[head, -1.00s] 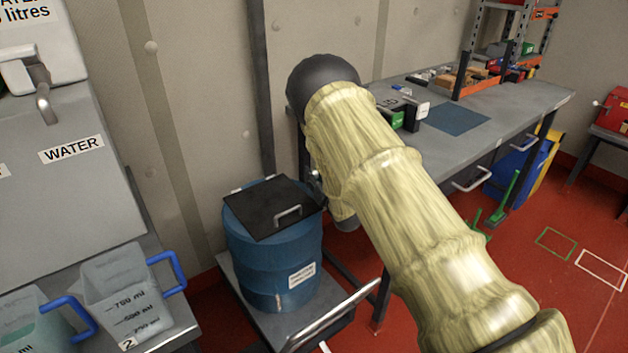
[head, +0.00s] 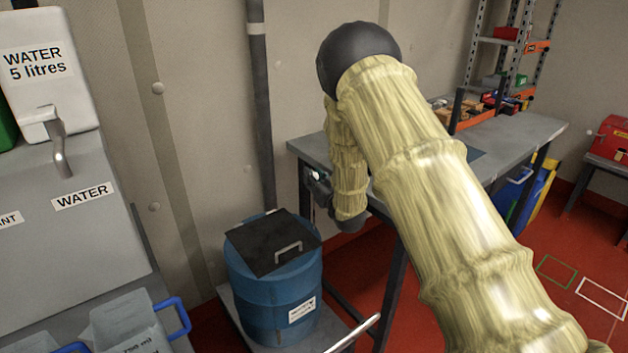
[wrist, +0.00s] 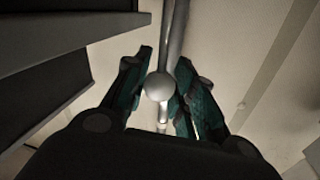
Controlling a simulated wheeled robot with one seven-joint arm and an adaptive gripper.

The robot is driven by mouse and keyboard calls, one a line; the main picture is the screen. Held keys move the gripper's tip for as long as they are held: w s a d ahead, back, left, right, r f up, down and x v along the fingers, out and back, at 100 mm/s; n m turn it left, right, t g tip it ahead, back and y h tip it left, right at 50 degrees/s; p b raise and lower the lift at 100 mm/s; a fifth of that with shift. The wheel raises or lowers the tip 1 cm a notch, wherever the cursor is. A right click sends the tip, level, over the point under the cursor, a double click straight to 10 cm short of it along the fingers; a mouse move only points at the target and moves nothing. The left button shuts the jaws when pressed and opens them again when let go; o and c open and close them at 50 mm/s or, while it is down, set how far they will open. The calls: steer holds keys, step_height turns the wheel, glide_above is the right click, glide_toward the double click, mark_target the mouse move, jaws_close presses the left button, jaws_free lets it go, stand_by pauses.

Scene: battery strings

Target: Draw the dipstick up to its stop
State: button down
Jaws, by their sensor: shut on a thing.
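In the wrist view, a pale round knob (wrist: 160,86) sits between my two teal fingers, with a grey metal rod (wrist: 175,35) in line with it toward the top of the picture. I take the knob to be the dipstick's handle. My gripper (wrist: 161,95) is shut on the knob. In the head view my gripper (head: 318,188) is a small dark shape beside the bench's left end, above the blue drum. The dipstick's lower part and its stop cannot be made out.
The blue drum (head: 272,300) with a black lid (head: 272,243) stands below my gripper. The grey bench (head: 310,148) is close on the right. A vertical pipe (head: 262,110) runs up the wall behind.

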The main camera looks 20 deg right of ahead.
steer(key=shift+r, duration=0.25)
steer(key=c, duration=1.1)
jaws_free()
steer(key=shift+c, duration=0.2)
steer(key=shift+f, duration=0.1)
steer(key=s+d, duration=0.2)
steer(key=s, duration=0.9)
steer(key=shift+s, duration=0.4)
